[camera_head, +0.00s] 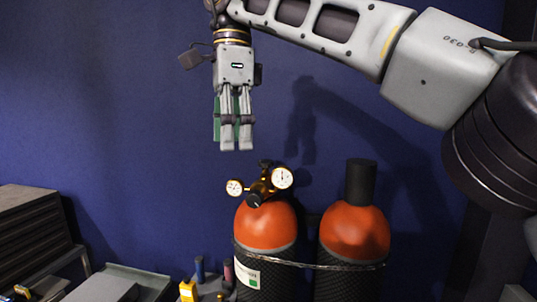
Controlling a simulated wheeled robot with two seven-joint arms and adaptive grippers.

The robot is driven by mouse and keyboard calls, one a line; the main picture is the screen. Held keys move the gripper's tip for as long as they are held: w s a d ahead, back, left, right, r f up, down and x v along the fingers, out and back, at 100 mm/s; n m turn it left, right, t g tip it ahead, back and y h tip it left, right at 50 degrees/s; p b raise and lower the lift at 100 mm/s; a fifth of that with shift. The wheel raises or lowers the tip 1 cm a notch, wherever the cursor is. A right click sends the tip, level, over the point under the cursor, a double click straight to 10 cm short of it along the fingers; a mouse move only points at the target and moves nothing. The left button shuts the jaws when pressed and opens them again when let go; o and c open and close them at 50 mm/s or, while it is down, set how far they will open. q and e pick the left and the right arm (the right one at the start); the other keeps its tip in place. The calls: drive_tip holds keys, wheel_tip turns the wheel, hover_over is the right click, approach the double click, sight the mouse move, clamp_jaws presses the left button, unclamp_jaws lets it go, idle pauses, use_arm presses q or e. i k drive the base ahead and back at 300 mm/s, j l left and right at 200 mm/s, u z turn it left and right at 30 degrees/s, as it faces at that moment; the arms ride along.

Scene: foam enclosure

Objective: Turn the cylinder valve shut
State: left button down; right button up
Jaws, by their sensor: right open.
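The left cylinder (265,226) stands upright with an orange shoulder and a dark body. A brass valve with a regulator (262,187) sits on its top, with a dark knob (255,200) at the front and two round white gauges. My right gripper (237,148) points straight down above the valve, a little to its left in the picture, and apart from it. Its jaws hold nothing that I can see; the gap between the fingers looks narrow from here. My left gripper is not in view.
A second orange cylinder (355,230) with a black cap (361,182) stands close on the right. A strap (310,266) runs around both. A dark cabinet (30,240), a grey tray (120,283) and small bottles (200,270) are at lower left. A blue wall is behind.

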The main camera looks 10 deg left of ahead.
sight(265, 163)
drive_tip(key=i, duration=1.15)
